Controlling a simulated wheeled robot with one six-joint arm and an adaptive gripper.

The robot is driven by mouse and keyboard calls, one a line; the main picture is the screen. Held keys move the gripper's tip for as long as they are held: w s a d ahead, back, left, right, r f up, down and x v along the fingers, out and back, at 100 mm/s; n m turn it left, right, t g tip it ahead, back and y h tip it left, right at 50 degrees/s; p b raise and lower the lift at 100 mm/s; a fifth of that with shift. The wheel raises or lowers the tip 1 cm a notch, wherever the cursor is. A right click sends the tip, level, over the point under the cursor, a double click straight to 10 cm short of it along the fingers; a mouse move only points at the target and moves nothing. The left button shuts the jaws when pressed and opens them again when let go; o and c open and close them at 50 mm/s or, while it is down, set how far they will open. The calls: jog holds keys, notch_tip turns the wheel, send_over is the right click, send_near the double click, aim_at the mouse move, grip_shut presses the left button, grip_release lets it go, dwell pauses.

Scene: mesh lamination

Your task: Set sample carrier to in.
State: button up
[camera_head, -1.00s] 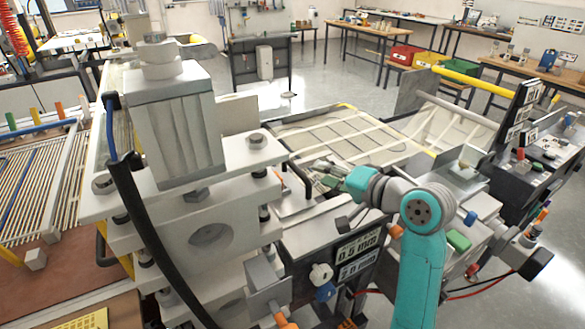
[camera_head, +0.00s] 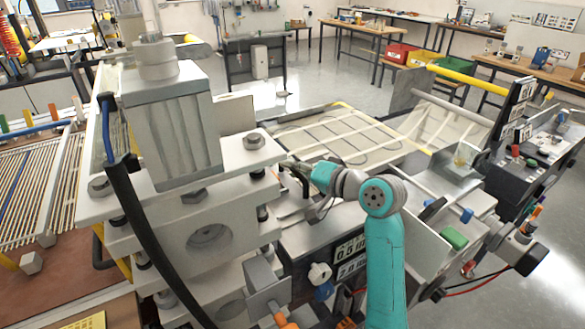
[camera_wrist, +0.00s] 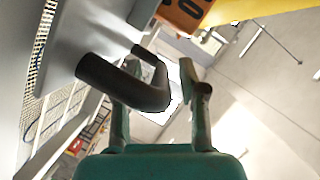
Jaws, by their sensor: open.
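My gripper (camera_wrist: 160,105) is open in the wrist view, its two fingers apart. A dark bent handle (camera_wrist: 115,82) comes from a grey panel (camera_wrist: 85,35) at the left, and its curved end overlaps the space between the fingers. I cannot tell whether it touches them. In the head view my gripper (camera_head: 293,168) is at the right side of the pale press plates (camera_head: 205,215), small and partly hidden.
A framed mesh panel (camera_head: 345,135) lies behind my arm. A control box (camera_head: 540,150) and a yellow bar (camera_head: 470,80) are at the right. A thick black cable (camera_head: 140,225) hangs at the press's left. An orange numbered plate (camera_wrist: 183,18) is close above the fingers in the wrist view.

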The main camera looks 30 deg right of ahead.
jog(key=shift+w+a+f, duration=0.15)
jog(key=shift+w+a, duration=0.05)
jog(key=shift+w, duration=0.25)
grip_shut()
jog(key=shift+s+a, duration=0.15)
jog(key=shift+a, duration=2.8)
grip_release()
jog(key=shift+a, duration=0.15)
jog(key=shift+s, duration=0.1)
